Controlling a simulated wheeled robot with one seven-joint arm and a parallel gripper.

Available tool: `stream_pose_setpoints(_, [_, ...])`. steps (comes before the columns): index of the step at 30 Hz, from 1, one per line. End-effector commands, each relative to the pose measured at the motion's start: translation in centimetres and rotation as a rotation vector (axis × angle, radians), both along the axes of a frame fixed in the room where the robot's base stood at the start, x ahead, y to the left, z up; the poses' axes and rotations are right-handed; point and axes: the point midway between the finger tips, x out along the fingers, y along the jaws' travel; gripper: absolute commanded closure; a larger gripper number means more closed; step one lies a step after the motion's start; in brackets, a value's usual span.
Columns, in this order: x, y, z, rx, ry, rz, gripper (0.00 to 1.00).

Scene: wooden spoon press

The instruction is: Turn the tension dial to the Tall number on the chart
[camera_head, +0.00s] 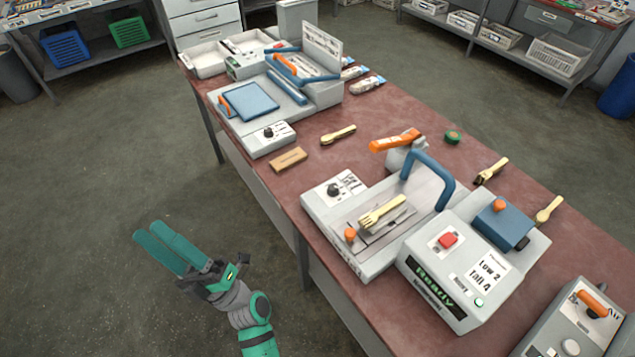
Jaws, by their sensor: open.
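The chart (487,271) is a white label reading "Low 2" and "Tall 4" on the grey control box at the right. A black dial (333,189) sits on a white marked plate at the left corner of the nearer press (380,255). A similar black dial (268,132) is on the farther machine. No label shows which is the tension dial, and the marks and pointers are too small to read. My gripper (150,234), with teal fingers, is open and empty over the floor, left of the table and well apart from both dials.
The red-brown table (308,150) lies between floor and machines. The control box display (436,291) reads "Ready". The floor around my gripper is clear.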

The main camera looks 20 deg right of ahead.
Motion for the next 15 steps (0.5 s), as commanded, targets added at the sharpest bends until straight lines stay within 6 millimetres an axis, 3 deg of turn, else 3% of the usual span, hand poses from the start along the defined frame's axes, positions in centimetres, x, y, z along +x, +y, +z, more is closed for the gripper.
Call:
stream_pose_setpoints(3, [1.4, 2.1, 1.4, -0.144, -0.149, 0.020, 0.57])
stream_pose_setpoints(7, [2.5, 4.3, 1.8, -0.311, -0.297, 0.046, 0.57])
stream_pose_setpoints(15, [5.5, 6.3, -0.6, -0.703, -0.567, 0.110, 0.57])
